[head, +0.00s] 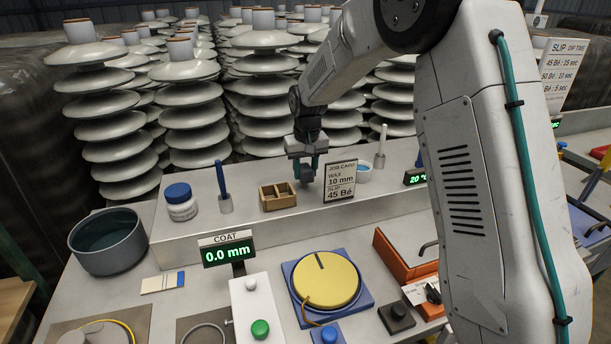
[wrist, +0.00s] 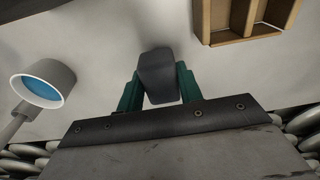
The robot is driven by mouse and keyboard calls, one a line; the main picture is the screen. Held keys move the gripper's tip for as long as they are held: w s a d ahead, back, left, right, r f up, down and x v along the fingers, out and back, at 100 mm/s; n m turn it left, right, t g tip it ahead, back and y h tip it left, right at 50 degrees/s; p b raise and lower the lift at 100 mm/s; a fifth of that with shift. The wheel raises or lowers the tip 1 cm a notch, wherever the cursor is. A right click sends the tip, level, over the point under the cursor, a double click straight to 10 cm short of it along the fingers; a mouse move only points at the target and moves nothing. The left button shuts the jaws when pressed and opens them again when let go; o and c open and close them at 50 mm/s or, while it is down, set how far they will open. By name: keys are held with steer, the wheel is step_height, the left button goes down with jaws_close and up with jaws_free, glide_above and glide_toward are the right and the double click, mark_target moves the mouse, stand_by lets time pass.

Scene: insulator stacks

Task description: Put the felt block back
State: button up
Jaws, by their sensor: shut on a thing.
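My gripper (head: 307,170) is over the raised back shelf of the bench, between a small wooden divided box and the job card. In the wrist view my gripper (wrist: 159,88) has its two green fingers shut on a dark grey block, the felt block (wrist: 157,68). The block sticks out past the fingertips. In the head view the block is small and hard to tell from the fingers. The wooden box (head: 278,196) stands left of my gripper; part of it shows in the wrist view (wrist: 243,38), apart from the block.
The job card (head: 340,182) stands close to the right of my gripper. A cup with blue liquid (head: 364,171) is behind it. A blue-handled tool (head: 221,185) and a blue-lidded jar (head: 180,203) stand on the left. White insulator stacks (head: 264,100) rise behind the shelf.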

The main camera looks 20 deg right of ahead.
steer(key=shift+f, duration=1.05)
steer(key=o, duration=0.9)
steer(key=shift+f, duration=0.1)
